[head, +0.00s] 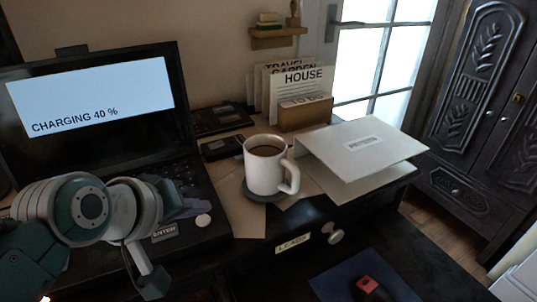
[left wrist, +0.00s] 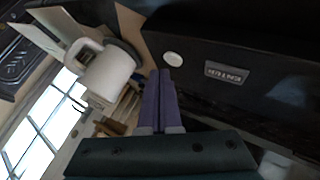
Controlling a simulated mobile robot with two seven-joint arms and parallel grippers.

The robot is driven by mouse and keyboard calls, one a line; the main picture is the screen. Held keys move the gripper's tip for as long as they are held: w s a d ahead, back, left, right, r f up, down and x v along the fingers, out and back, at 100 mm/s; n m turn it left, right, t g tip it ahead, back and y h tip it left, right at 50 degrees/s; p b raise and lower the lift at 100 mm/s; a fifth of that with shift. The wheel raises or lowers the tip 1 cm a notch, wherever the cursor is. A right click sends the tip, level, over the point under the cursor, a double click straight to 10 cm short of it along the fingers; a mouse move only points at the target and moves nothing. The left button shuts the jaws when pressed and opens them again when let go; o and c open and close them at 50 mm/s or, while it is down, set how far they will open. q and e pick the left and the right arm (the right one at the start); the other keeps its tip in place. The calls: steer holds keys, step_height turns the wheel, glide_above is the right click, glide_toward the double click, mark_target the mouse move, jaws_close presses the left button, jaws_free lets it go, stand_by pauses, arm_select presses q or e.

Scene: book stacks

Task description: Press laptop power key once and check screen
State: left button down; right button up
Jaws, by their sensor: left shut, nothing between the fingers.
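The open laptop stands at the left in the head view. Its lit screen (head: 95,95) reads "CHARGING 40 %". A round white key (head: 203,220) sits at the front right of its dark base (head: 205,190), beside a small label plate (head: 165,233). The key (left wrist: 173,58) and plate (left wrist: 227,73) also show in the left wrist view. My left gripper (head: 200,204) is over the base, close to the white key. In the left wrist view its purple fingers (left wrist: 160,74) are together and empty, tips just short of the key; contact cannot be told. My right gripper is out of view.
A white mug (head: 262,178) of dark drink stands on a dark coaster right of the laptop. Beyond are a phone (head: 222,148), a file holder (head: 305,116) and a white folder (head: 365,150). A red and black object (head: 370,287) lies on a blue mat (head: 335,280).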

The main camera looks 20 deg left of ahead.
mark_target(201, 227)
arm_select(q)
steer(key=shift+f, duration=0.1)
stand_by(0.3)
steer(key=shift+f, duration=0.35)
steer(key=shift+f, duration=0.2)
stand_by(0.4)
steer(key=shift+r+p, duration=0.65)
steer(key=shift+p, duration=0.05)
step_height(201, 227, up, 6)
steer(key=p, duration=0.7)
stand_by(0.5)
